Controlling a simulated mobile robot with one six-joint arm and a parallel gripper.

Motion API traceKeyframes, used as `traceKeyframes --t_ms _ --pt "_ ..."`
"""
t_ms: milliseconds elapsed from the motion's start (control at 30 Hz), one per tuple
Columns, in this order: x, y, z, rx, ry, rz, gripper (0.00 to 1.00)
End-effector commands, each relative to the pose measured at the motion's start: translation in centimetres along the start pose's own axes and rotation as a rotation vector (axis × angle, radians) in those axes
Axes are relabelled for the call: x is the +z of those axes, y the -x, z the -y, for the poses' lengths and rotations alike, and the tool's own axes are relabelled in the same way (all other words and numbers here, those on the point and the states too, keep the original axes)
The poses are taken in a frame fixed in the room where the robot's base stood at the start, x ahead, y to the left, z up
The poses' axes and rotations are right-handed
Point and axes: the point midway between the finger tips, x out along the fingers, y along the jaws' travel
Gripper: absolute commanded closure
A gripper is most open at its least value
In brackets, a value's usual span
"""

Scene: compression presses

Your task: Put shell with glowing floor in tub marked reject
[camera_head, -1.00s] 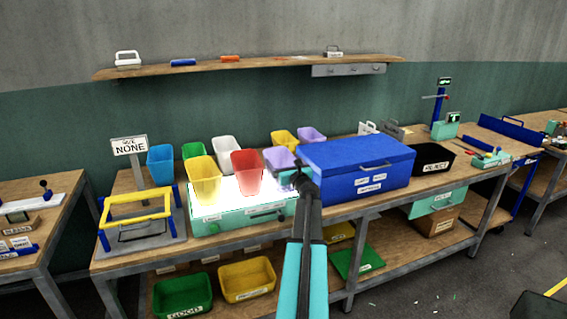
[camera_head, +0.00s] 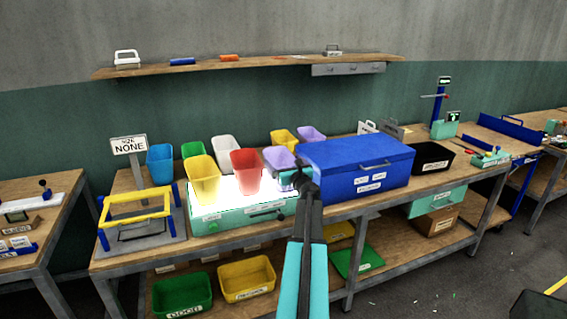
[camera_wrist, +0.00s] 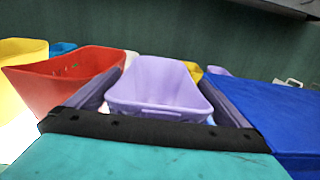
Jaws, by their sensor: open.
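A yellow shell (camera_head: 203,181), a red shell (camera_head: 246,172) and a lavender shell (camera_head: 279,158) stand on the bright light box (camera_head: 240,220). My gripper (camera_head: 296,179) is open at the right end of the box. In the wrist view its fingers (camera_wrist: 163,88) lie on either side of the lavender shell (camera_wrist: 158,92), which is not gripped. The red shell (camera_wrist: 68,82) is just left of the left finger. I cannot tell which shell's floor glows. A black tub (camera_head: 433,158) stands right of the blue case; its label, blurred now, looked like REJECT earlier.
More shells stand behind the light box, including a green one (camera_head: 193,151) and a white one (camera_head: 224,149). The large blue case (camera_head: 356,168) is close to my gripper's right. A yellow frame fixture (camera_head: 135,213) is at left. A green GOOD tub (camera_head: 182,293) is below.

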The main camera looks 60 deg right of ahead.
Motion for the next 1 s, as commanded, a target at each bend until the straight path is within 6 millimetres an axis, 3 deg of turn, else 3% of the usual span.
traceKeyframes --t_ms 1000 --pt "0.0 10.2 -0.1 0.000 0.000 0.000 0.00"
